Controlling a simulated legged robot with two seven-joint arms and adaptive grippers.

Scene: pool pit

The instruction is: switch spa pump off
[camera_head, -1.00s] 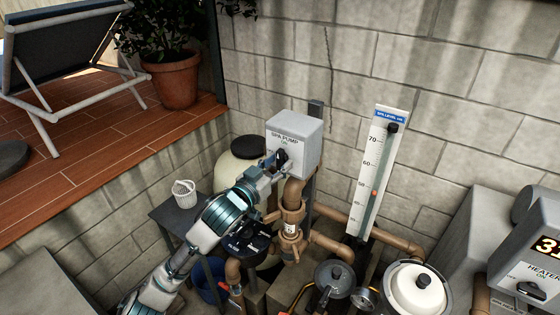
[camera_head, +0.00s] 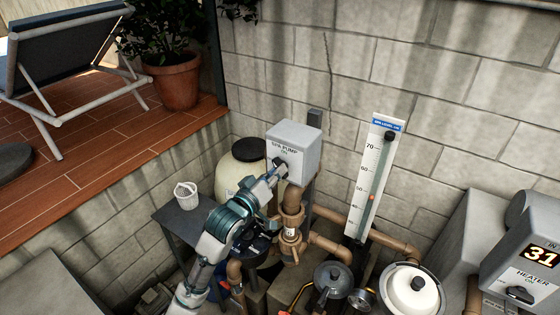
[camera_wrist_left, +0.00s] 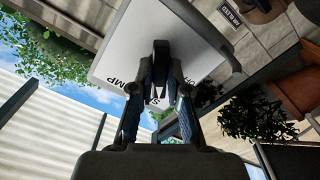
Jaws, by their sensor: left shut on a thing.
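The grey spa pump box (camera_head: 302,141) is mounted on a post in front of the block wall, with "SPA PUMP" and "ON" lettering on its front. My left gripper (camera_head: 279,167) reaches up to the lower front of the box and is shut on its dark switch knob. In the left wrist view the gripper's fingers (camera_wrist_left: 160,85) close on the dark knob (camera_wrist_left: 161,52) against the white box face (camera_wrist_left: 115,55). The fingers hide much of the knob, so its exact pointing direction is hard to tell. My right gripper is not in view.
Brown pipes (camera_head: 291,235) run below the box. A level gauge (camera_head: 375,180) stands to its right, and a heater box (camera_head: 525,270) is at the far right. A small table (camera_head: 185,218) with a white basket (camera_head: 187,194) is left of my arm.

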